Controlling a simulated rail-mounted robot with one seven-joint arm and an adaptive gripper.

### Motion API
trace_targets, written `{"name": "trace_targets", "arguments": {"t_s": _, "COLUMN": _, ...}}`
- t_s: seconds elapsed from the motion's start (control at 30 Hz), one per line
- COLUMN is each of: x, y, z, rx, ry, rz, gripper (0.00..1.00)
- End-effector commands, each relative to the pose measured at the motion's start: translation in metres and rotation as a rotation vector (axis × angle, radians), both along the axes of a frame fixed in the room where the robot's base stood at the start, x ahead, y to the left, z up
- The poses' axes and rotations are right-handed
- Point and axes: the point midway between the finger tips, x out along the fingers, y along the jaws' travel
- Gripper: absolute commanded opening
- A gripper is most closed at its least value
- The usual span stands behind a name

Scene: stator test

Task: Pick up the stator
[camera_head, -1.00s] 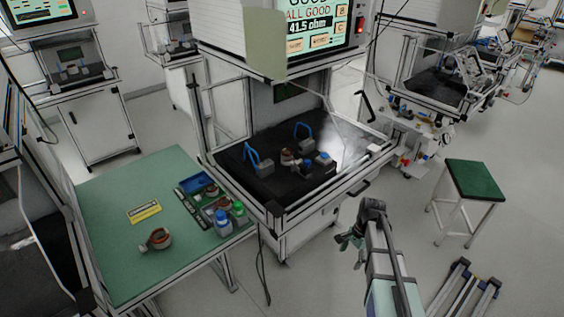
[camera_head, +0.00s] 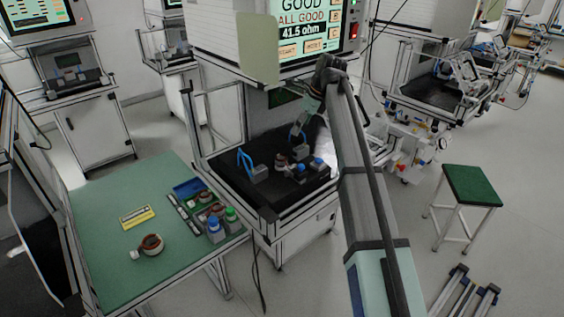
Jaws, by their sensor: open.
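One copper-and-grey stator (camera_head: 281,161) sits in the test fixture on the black bed of the station. Another stator (camera_head: 151,243) lies alone on the front of the green table (camera_head: 108,268). My arm reaches up from the bottom right, and my gripper (camera_head: 299,122) hangs above the back right of the test bed. It is small and dark here, open and empty, apart from both stators. Blue-handled clamps stand around the stator in the fixture.
A yellow label (camera_head: 138,216), a blue bin (camera_head: 188,187) and bottles with blue and green caps (camera_head: 215,230) are on the green table. The test screen (camera_head: 309,22) hangs over the station. A green stool (camera_head: 472,186) stands at the right.

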Motion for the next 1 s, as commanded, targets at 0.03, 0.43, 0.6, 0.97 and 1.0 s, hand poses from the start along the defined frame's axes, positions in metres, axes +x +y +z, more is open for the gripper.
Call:
{"name": "trace_targets", "arguments": {"t_s": 0.03, "x": 0.002, "y": 0.003, "z": 0.002, "rx": 0.004, "ry": 0.001, "rz": -0.009, "gripper": 0.79}}
{"name": "trace_targets", "arguments": {"t_s": 0.43, "x": 0.01, "y": 0.028, "z": -0.058, "rx": 0.006, "ry": 0.006, "rz": -0.013, "gripper": 0.79}}
{"name": "trace_targets", "arguments": {"t_s": 0.6, "x": 0.014, "y": 0.038, "z": -0.087, "rx": 0.005, "ry": 0.005, "rz": -0.013, "gripper": 0.79}}
{"name": "trace_targets", "arguments": {"t_s": 0.97, "x": 0.019, "y": 0.047, "z": -0.109, "rx": 0.005, "ry": 0.002, "rz": -0.012, "gripper": 0.79}}
{"name": "trace_targets", "arguments": {"t_s": 1.0, "x": 0.019, "y": 0.047, "z": -0.111, "rx": 0.005, "ry": 0.003, "rz": -0.013, "gripper": 0.79}}
